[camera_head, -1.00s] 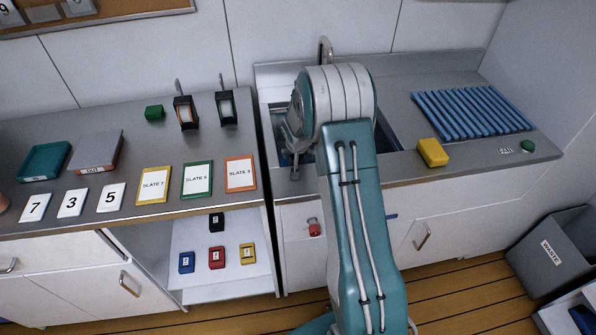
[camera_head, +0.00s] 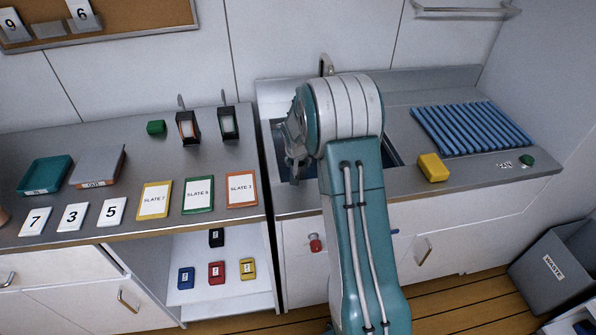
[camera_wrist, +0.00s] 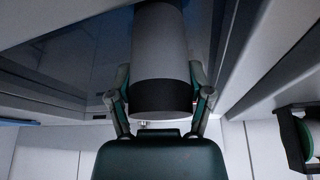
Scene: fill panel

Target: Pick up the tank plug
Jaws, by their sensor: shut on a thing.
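My gripper (camera_head: 294,150) is over the left part of the sink (camera_head: 395,155) in the head view, left of my arm's wrist. The wrist view shows the two fingers of my gripper (camera_wrist: 160,92) on either side of a thick grey cylinder with a dark band, which looks like the tank plug (camera_wrist: 160,50). The fingers are shut on it. In the head view the plug cannot be made out. My arm hides much of the sink.
A yellow block (camera_head: 432,167) and a blue ribbed rack (camera_head: 472,128) are right of the sink. The left counter holds slates, number cards, trays and two dark holders. A grey waste bin (camera_head: 556,272) stands on the floor at right. A tap (camera_head: 326,65) rises behind the sink.

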